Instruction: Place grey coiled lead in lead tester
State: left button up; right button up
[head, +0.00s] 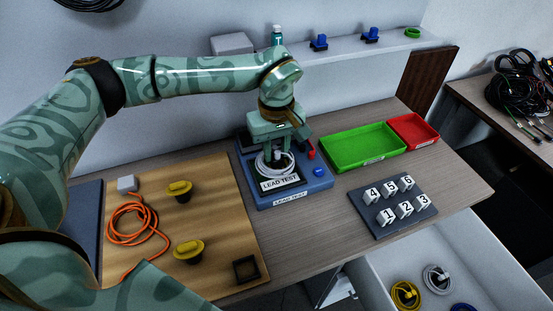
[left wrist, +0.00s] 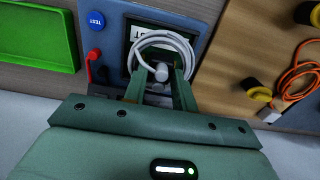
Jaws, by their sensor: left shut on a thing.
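The grey coiled lead (head: 262,168) is in the grip of my left gripper (head: 279,154), at the dark middle part of the lead tester. In the left wrist view the coil (left wrist: 190,47) loops around the fingertips (left wrist: 160,76), with a pale plug piece between them. The lead tester (head: 315,187) is a blue box with a LEAD TEST label, a blue button and a red part at its side; it also shows in the left wrist view (left wrist: 113,35). I cannot tell whether the coil touches the tester. My right gripper is not in view.
A green tray (head: 362,164) and a red tray (head: 432,133) stand right of the tester. A numbered block stand (head: 380,232) is in front. A wooden board (head: 222,215) with an orange cable (head: 140,208) is at left. An open drawer (head: 365,285) holds more coiled leads.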

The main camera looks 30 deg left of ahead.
aim_at(276, 159)
pick_arm(q)
jog(key=shift+w+a+f, duration=0.2)
jog(key=shift+w+f, duration=0.2)
jog(key=shift+f, duration=0.2)
jog(key=f, duration=0.1)
jog(key=f+b, duration=0.1)
jog(key=f, duration=0.2)
jog(key=shift+w+a, duration=0.25)
jog(key=shift+w, duration=0.05)
jog(key=o, duration=1)
jog(key=shift+f, duration=0.1)
jog(key=shift+o, duration=0.2)
notch_tip(276, 159, up, 12)
jog(key=shift+r+p, duration=0.2)
jog(key=shift+p, duration=1)
